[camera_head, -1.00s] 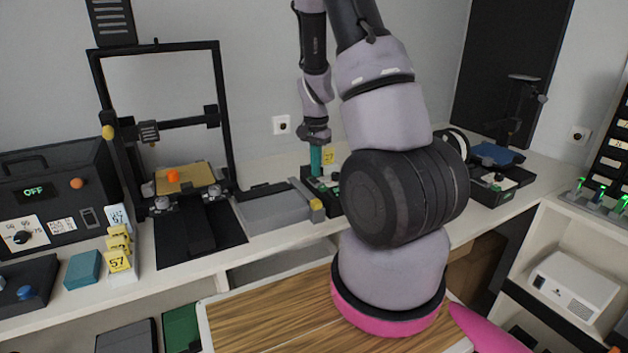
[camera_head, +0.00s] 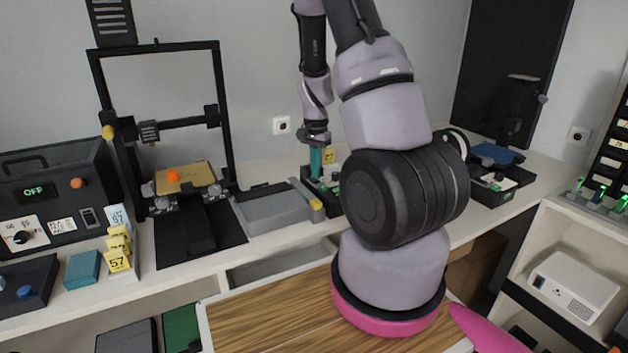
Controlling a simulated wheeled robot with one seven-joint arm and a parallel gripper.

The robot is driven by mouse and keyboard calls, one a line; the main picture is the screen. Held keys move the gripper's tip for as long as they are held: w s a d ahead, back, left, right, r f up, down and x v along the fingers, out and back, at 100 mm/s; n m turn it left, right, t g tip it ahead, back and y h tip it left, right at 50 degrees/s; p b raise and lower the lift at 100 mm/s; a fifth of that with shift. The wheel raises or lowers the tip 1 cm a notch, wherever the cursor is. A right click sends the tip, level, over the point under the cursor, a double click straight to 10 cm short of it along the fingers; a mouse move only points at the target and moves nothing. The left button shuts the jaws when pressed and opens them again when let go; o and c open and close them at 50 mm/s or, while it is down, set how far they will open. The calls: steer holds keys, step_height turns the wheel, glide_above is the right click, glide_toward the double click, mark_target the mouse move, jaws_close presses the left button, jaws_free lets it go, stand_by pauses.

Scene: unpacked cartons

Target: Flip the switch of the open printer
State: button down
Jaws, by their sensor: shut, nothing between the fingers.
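The open-frame printer (camera_head: 224,110) stands at the left of the counter, with an orange piece (camera_head: 173,175) on its tan bed (camera_head: 186,178). Which way the switch is tipped is too small to tell. My gripper (camera_head: 316,160) points down right of the printer, over a dark tray of small items, well apart from the switch. Its teal fingers look shut and empty; their tips are hard to make out against the tray.
My arm hides the counter's middle right. A grey flat box (camera_head: 272,208) lies between printer and gripper. Yellow number tags (camera_head: 118,250) and a teal block (camera_head: 83,269) stand before the control box. A second dark machine (camera_head: 518,110) is at the right. A wall outlet (camera_head: 282,125) is behind.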

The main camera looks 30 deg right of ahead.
mark_target(315, 181)
steer(key=shift+f, duration=0.5)
steer(key=shift+r, duration=3.55)
steer(key=shift+r, duration=0.1)
